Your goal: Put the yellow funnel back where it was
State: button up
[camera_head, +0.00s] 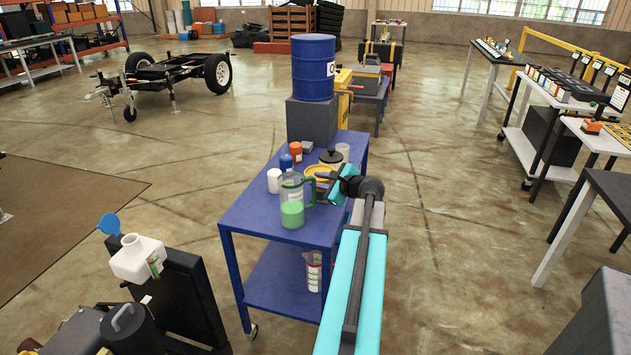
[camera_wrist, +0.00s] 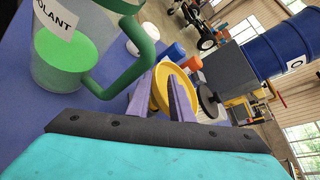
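The yellow funnel (camera_head: 317,170) shows as a round yellow rim at the blue table, just behind the green-handled jug. In the wrist view the funnel (camera_wrist: 160,92) lies between and beyond my purple fingers, and the right finger covers part of it. My gripper (camera_wrist: 161,76) has its fingers apart, with yellow filling the gap. Whether they press on the funnel or only stand around it is unclear. In the head view my gripper (camera_head: 330,182) is low over the table. The funnel's underside and spout are hidden.
The clear jug (camera_head: 291,207) with green liquid stands close left of my gripper. A white tub (camera_head: 274,180), blue bottle (camera_head: 286,162), orange container (camera_head: 296,151) and dark-lidded item (camera_head: 331,156) crowd the blue table (camera_head: 254,213). A blue drum (camera_head: 313,68) stands behind.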

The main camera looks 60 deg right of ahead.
jog(key=v, duration=0.9)
jog(key=shift+s+b, duration=0.15)
jog(key=shift+b, duration=0.3)
jog(key=shift+r, duration=0.1)
